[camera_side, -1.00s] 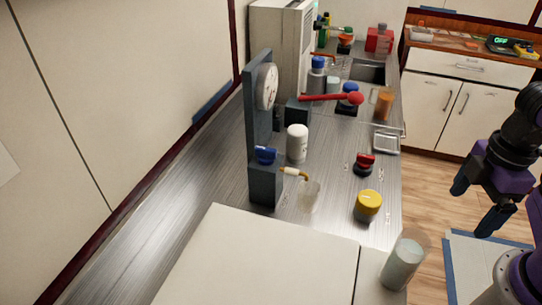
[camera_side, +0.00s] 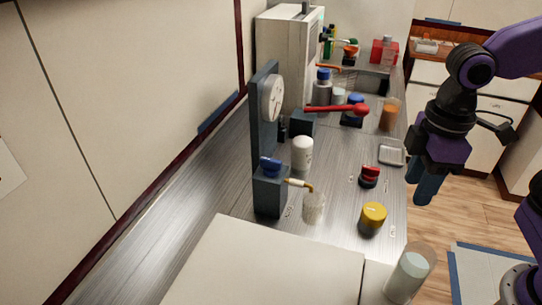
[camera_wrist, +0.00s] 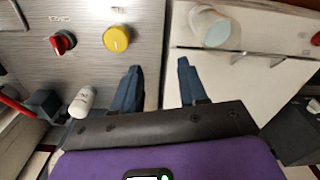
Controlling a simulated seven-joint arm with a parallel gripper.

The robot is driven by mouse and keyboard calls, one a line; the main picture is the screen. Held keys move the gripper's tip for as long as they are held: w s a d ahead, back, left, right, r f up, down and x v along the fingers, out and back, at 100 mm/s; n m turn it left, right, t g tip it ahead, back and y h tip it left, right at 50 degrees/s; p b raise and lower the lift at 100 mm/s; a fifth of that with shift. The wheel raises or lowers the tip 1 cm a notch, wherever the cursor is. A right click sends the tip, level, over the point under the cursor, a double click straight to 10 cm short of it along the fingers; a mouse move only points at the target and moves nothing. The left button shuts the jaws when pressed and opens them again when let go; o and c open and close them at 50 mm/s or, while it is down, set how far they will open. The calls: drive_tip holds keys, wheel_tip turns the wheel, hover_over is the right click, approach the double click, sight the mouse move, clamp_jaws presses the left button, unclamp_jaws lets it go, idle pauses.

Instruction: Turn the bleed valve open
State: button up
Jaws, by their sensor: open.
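A blue knob (camera_side: 270,166) sits on top of a dark block (camera_side: 269,193) with a short white and yellow spout (camera_side: 300,185), below a round gauge (camera_side: 272,98). A red knob (camera_side: 370,175) and a yellow knob (camera_side: 373,215) stand on the counter. A red lever (camera_side: 337,109) with a ball end sticks out farther back. No readable label tells which is the bleed valve. My gripper (camera_side: 425,190) is open and empty, fingers down, right of the counter's edge and apart from every control. In the wrist view the red knob (camera_wrist: 62,42) and yellow knob (camera_wrist: 117,38) lie beyond my gripper (camera_wrist: 157,68).
A clear cup (camera_side: 313,207) stands under the spout. A white jar (camera_side: 302,153) stands behind it. A tall glass (camera_side: 410,272) stands at the front right. A small metal tray (camera_side: 391,153) is by the right edge. Bottles and a large cabinet (camera_side: 285,58) stand at the back.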

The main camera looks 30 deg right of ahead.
drive_tip(key=w+a+r+m, duration=0.1)
drive_tip(key=w+a+r, duration=0.2)
drive_tip(key=w+a, duration=0.4)
drive_tip(key=w+a+r, duration=0.3)
drive_tip(key=w+a, duration=0.1)
drive_tip(key=w, duration=0.5)
wheel_tip(320, 180, up, 2)
drive_tip(key=m, duration=0.2)
hover_over(271, 159)
wheel_tip(271, 159, down, 17)
clamp_jaws()
